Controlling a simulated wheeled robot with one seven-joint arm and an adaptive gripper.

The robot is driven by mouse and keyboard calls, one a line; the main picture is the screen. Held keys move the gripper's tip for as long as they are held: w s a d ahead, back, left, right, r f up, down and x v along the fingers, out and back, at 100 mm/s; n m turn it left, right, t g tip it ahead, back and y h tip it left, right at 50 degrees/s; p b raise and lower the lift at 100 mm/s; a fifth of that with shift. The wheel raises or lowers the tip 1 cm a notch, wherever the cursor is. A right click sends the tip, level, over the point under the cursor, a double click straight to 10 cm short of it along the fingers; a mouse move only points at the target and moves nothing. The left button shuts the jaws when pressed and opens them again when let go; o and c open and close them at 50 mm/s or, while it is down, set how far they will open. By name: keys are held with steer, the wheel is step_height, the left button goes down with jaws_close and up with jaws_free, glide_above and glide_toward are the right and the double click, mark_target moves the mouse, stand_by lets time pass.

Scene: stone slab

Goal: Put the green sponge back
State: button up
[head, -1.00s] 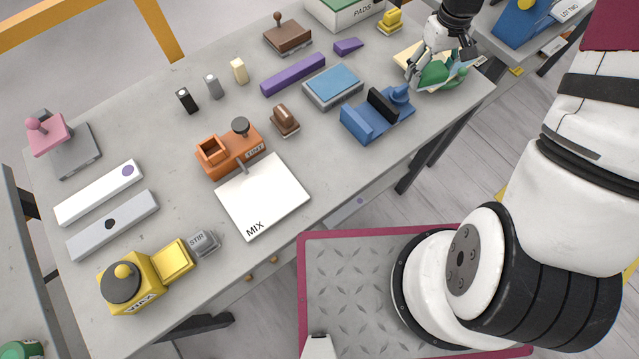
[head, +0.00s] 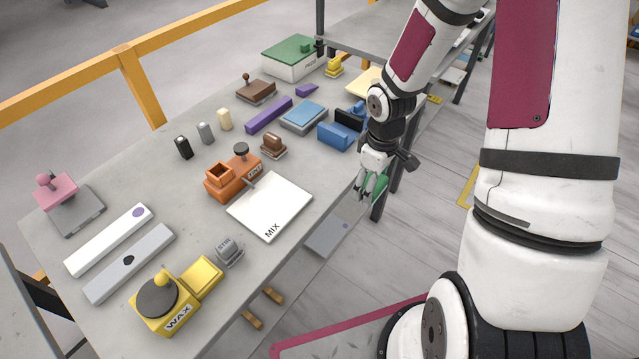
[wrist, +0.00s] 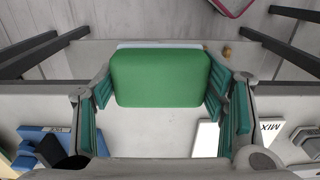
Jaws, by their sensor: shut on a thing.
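My gripper (head: 366,190) is shut on the green sponge (wrist: 160,78). In the wrist view the sponge fills the space between the two fingers, with its broad face toward the camera. In the head view only a bit of the sponge (head: 381,188) shows beside the fingers, at the front edge of the grey stone slab (head: 190,190). The white box marked PADS (head: 282,70), with a green top, stands at the slab's far end.
A white MIX board (head: 270,205) lies near the front edge, left of my gripper. A blue holder (head: 336,136) and a blue-topped block (head: 304,115) stand behind it. A yellow WAX pot (head: 165,305) is at the near end. Bare slab lies around the left-hand bars.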

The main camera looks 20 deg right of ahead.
glide_above(324, 174)
steer(key=shift+s+f, duration=0.15)
steer(key=shift+f, duration=0.6)
steer(key=shift+a+f+p, duration=0.1)
steer(key=shift+f+p, duration=0.15)
steer(key=shift+p, duration=0.05)
steer(key=shift+w+f+p, duration=0.2)
steer(key=shift+f+p, duration=0.1)
steer(key=shift+f, duration=1.2)
steer(key=shift+f, duration=0.2)
steer(key=o, duration=1.1)
